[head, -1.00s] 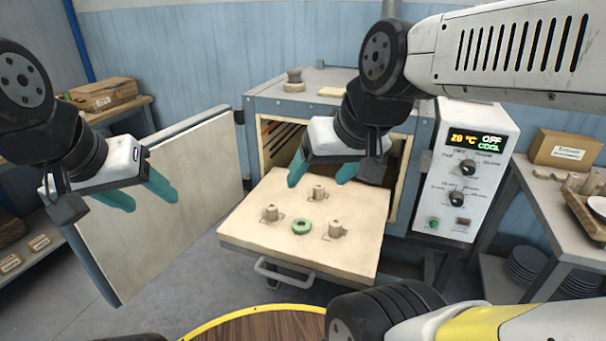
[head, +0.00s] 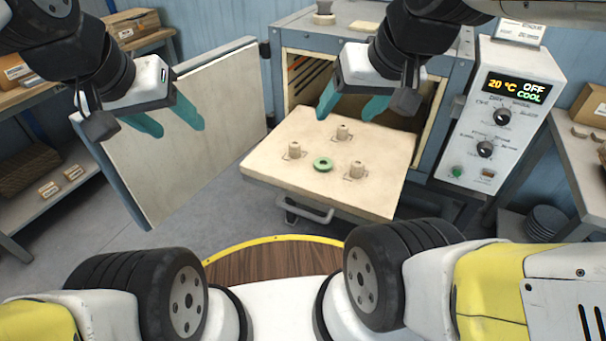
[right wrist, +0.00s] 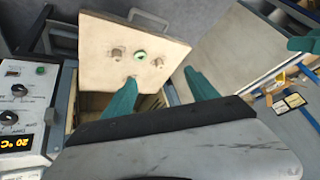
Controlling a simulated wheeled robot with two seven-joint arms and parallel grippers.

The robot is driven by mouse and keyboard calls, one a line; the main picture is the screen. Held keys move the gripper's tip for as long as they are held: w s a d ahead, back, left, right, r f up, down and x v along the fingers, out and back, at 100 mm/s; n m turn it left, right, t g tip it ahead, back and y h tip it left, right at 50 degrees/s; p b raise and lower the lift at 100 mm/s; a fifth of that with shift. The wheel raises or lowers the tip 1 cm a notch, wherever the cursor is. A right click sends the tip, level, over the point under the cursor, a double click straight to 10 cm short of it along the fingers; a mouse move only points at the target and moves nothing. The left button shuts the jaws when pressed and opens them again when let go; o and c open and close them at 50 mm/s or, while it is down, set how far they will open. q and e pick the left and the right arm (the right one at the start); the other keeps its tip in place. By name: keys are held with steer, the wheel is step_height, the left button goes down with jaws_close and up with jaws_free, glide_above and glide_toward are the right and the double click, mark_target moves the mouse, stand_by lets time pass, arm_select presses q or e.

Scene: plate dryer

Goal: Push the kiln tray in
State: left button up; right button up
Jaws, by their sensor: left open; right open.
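The cream kiln tray (head: 270,172) is pulled out of the kiln (head: 455,75) toward me, with a metal handle (head: 305,211) at its front edge. Three small posts and a green ring (head: 323,164) stand on it. The tray also shows in the right wrist view (right wrist: 105,40). My right gripper (head: 346,108) is open and empty above the back of the tray, in front of the kiln opening. My left gripper (head: 178,122) is open and empty in front of the open kiln door (head: 200,150), left of the tray. The tray's rear end is partly hidden by my right gripper.
The control panel (head: 500,115) on the kiln's right reads 20 °C, OFF, COOL. A shelf with boxes (head: 130,22) stands at the left. A side table (head: 580,150) stands at the right. Grey floor is clear between door and tray.

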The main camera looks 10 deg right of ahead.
steer(key=shift+w+f+n, duration=0.15)
steer(key=shift+w+n, duration=0.05)
steer(key=shift+n, duration=0.1)
steer(key=c, duration=0.3)
steer(key=w+f+n, duration=0.1)
steer(key=w+a+f+n+g+h, duration=0.1)
steer(key=w+n, duration=0.1)
steer(key=w+f+n, duration=0.1)
steer(key=n, duration=0.1)
steer(key=shift+w+a+f+g+h, duration=0.15)
steer(key=shift+w+a+g+h, duration=0.1)
steer(key=shift+g+h, duration=0.15)
jaws_close()
steer(key=w+a+f+n+g+h, duration=0.1)
steer(key=w+a+f+n+h, duration=0.1)
steer(key=w+a+f+n, duration=0.45)
steer(key=w+a+f+n+h, duration=0.1)
steer(key=w+a+f+n, duration=0.3)
steer(key=a+f+n, duration=0.6)
steer(key=n, duration=0.7)
glide_toward(263, 187)
step_height(263, 187, down, 4)
steer(key=s+a, duration=0.1)
steer(key=s, duration=0.1)
steer(key=shift+w+d+f+m, duration=0.1)
steer(key=shift+w+d+m, duration=0.05)
steer(key=shift+w+d, duration=0.55)
steer(key=shift+w+d+f+m, duration=0.1)
steer(key=shift+w+d, duration=0.3)
steer(key=shift+w, duration=0.55)
